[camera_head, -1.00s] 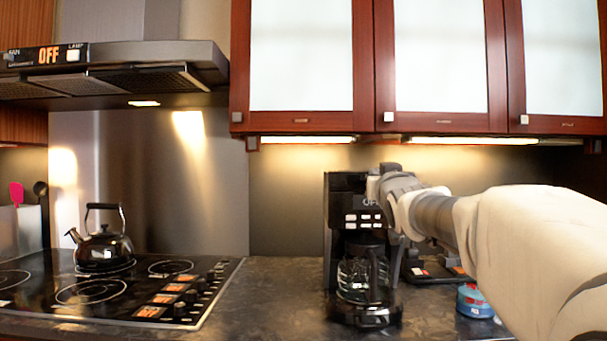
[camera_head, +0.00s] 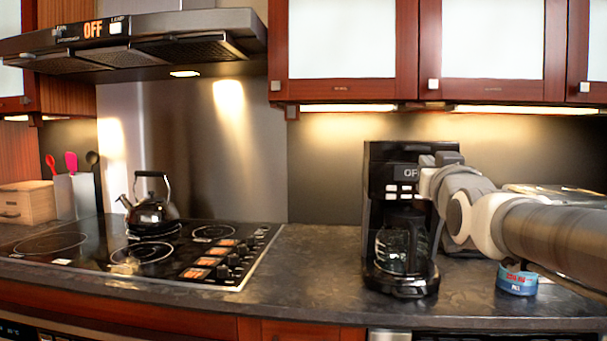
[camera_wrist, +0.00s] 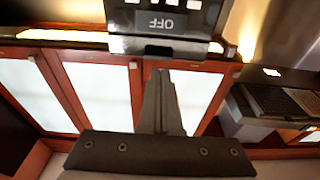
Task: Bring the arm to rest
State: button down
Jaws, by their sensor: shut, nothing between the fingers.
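My arm comes in from the right edge of the head view, its wrist in front of the right side of the black coffee maker (camera_head: 405,172). My gripper shows in the wrist view (camera_wrist: 161,78), its two dark fingers together with nothing between them. In the head view the fingers are hard to make out against the machine. In the wrist view, which is upside down, the coffee maker's "OFF" panel (camera_wrist: 165,22) lies just beyond the fingertips. I cannot tell whether they touch it.
A black kettle (camera_head: 151,210) stands on the stove (camera_head: 75,262) at left. A blue can (camera_head: 517,281) sits on the counter below my arm. Upper cabinets (camera_head: 345,92) and a range hood (camera_head: 150,35) hang above. The counter between stove and coffee maker is clear.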

jog(key=s+a+f+n+g+y, duration=0.1)
jog(key=s+a+f+g, duration=0.3)
jog(key=s+f, duration=0.55)
jog(key=s+a+f+g+y, duration=0.2)
jog(key=s+a+f+g, duration=0.25)
jog(key=s+f, duration=0.5)
jog(key=s+a+f+n+g+y, duration=0.1)
jog(key=s+a+f+g, duration=0.35)
jog(key=f, duration=0.75)
jog(key=s+r+p, duration=0.1)
jog(key=r+p, duration=1)
jog(key=s+d+r+p, duration=0.1)
jog(key=s+r+p, duration=0.1)
jog(key=r+p, duration=0.9)
jog(key=shift+d+r+g+p, duration=0.3)
jog(key=shift+r+g+p, duration=0.05)
jog(key=shift+g+p, duration=0.05)
